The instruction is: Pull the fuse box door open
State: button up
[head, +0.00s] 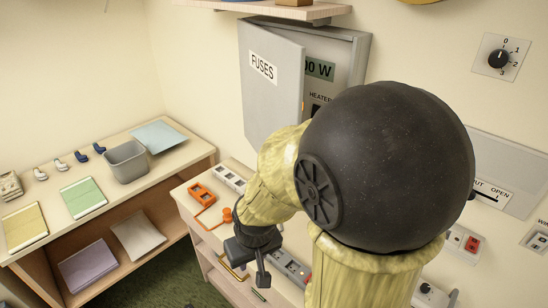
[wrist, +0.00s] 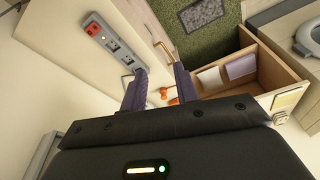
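The grey fuse box (head: 357,62) is on the back wall in the head view. Its door (head: 268,100), labelled FUSES, stands part-way open, swung out on the left side. Through the gap I see a dark display ending in "00 W" and a "HEATER" label. My arm hides the lower right of the box. My gripper (head: 248,272) is well below the door, over the lower counter, apart from the box and pointing downward. In the wrist view its two fingers (wrist: 161,78) are spread with a gap between them, and nothing is held. The fuse box is not recognisable there.
A shelf (head: 270,8) juts out above the box. The counter below holds an orange frame (head: 201,194) and a power strip (head: 291,267), also in the wrist view (wrist: 108,38). A side table with a grey bin (head: 126,162) stands left. A rotary dial (head: 499,58) is on the right wall.

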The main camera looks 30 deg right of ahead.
jog(key=w+d+f+n+g+h, duration=0.5)
jog(key=w+d+n+h, duration=0.35)
jog(key=n, duration=0.35)
jog(key=w+a+r+n+t+h, duration=0.2)
jog(key=w+a+r+n+h, duration=0.1)
jog(key=r, duration=0.5)
jog(key=w+a+r+n+t+h, duration=0.3)
jog(key=w+a+r+n+h, duration=0.1)
jog(key=a+r+h, duration=0.2)
jog(key=shift+w+a+r+n, duration=0.3)
jog(key=shift+a+r, duration=0.3)
jog(key=shift+r, duration=0.25)
jog(key=w+d+p, duration=0.1)
jog(key=d+p, duration=0.1)
jog(key=d, duration=0.3)
jog(key=d+p, duration=0.2)
jog(key=d, duration=0.4)
jog(key=w+d+p, duration=0.1)
jog(key=d+p, duration=0.1)
jog(key=d, duration=0.4)
jog(key=shift+w+d, duration=0.15)
jog(key=shift+w, duration=0.2)
